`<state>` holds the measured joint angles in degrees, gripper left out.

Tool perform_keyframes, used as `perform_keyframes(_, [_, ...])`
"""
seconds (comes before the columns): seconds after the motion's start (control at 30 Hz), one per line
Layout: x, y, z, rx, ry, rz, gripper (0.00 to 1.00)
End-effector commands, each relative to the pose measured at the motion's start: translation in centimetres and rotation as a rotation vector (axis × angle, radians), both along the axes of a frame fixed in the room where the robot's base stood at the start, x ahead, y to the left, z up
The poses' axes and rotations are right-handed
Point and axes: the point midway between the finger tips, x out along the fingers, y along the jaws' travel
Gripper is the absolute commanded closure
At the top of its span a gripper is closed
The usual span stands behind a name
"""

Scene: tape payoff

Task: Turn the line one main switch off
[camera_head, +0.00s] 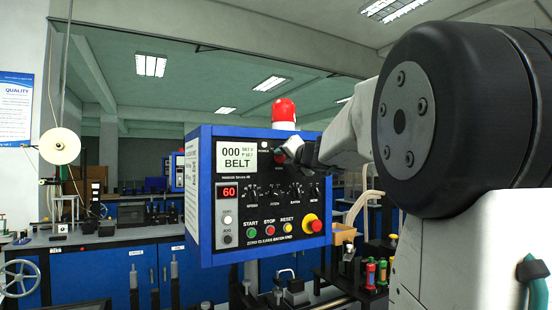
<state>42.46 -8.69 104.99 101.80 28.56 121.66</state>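A blue-framed control box (204,200) faces me in the middle of the view. Its black panel carries a white display reading 000 BELT (237,158) and a red readout of 60 (228,191). A small red part (279,156) shows at the panel's upper right, right beside my gripper; I cannot tell whether it is the main switch or which way it is set. My gripper (290,152) reaches in from the right, in front of that upper right area, and partly hides it. Its fingers are too small to tell open from shut, and contact is unclear.
Below are a row of black knobs (283,191), green, red and yellow buttons (269,223), and a red emergency stop (312,224). A red beacon (284,110) stands on top. A tape reel (59,146) and bench (110,240) are left. Bottles (376,273) stand lower right.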

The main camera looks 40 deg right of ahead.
Motion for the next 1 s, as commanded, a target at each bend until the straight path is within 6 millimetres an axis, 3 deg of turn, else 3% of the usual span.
perform_keyframes(0.07, [-0.02,0.00,-0.01,0.000,0.000,0.000,0.70])
perform_keyframes(0.17, [-0.03,0.01,-0.01,0.000,0.000,0.000,0.98])
perform_keyframes(0.2, [-0.03,0.00,-0.02,0.000,0.000,0.000,1.00])
perform_keyframes(0.63, [-0.04,0.01,-0.04,-0.056,0.015,0.001,1.00])
perform_keyframes(1.0, [-0.03,0.01,-0.06,-0.325,0.085,0.000,1.00])
